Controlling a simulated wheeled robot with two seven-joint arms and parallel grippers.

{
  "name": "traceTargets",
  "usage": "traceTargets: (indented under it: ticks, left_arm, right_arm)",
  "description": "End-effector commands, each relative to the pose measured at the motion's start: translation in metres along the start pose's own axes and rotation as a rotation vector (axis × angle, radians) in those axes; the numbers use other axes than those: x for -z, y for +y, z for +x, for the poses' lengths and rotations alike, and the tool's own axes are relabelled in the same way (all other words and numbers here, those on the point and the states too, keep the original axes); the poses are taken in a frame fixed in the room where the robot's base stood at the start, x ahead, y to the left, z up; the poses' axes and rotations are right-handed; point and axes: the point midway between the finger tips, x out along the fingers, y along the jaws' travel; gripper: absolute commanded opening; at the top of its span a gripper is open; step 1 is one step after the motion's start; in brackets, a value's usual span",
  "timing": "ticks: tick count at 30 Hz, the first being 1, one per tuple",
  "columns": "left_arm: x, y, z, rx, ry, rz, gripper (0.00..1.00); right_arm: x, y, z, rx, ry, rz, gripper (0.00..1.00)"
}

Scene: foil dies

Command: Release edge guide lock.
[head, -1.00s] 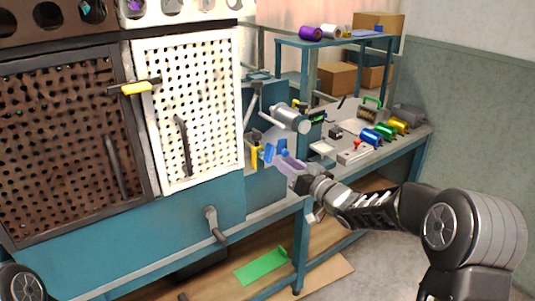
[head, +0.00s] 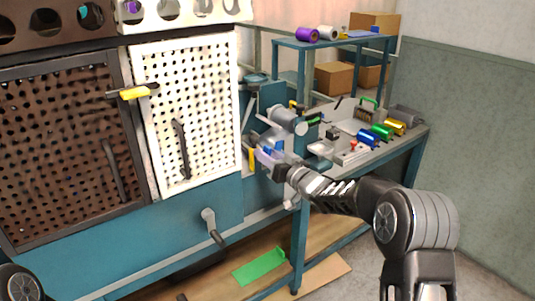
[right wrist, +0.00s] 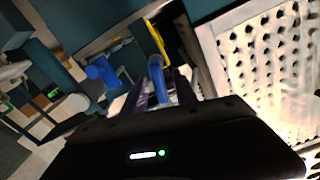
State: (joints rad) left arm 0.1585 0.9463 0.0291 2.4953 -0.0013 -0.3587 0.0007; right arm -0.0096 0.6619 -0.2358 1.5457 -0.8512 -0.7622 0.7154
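My right gripper (head: 268,155) is at the machine's right end, among small blue and yellow parts below a grey cylinder (head: 284,118). In the right wrist view, its two dark purple fingers (right wrist: 164,88) stand apart, with a blue lever (right wrist: 158,80) between them. Gaps seem to show beside the lever, but contact is hard to tell. A second blue part (right wrist: 101,71) is to the left of the fingers. A yellow bar (head: 252,158) stands beside the gripper. None of these parts is labelled as the edge guide lock. My left gripper is out of view.
A white perforated panel (head: 205,110) and a dark one (head: 60,135) cover the machine front. A crank handle (head: 213,226) sticks out below. The bench behind my right arm carries coloured foil rolls (head: 382,131) and a case. A green sheet (head: 260,266) lies underneath.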

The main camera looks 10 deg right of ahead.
Motion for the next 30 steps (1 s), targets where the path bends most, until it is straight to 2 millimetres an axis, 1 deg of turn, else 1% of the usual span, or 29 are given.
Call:
traceTargets:
  ticks: [6, 19, 30]
  left_arm:
    - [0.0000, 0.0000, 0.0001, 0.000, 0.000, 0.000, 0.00]
    - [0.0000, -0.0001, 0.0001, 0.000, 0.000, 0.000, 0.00]
    - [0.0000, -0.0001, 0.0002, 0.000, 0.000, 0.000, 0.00]
  right_arm:
    - [0.0000, 0.0003, 0.0001, -0.001, 0.000, 0.000, 0.35]
    - [0.0000, 0.0003, -0.0002, -0.001, 0.000, 0.001, 0.00]
    - [-0.0001, 0.0003, -0.0002, -0.001, 0.000, 0.000, 0.00]
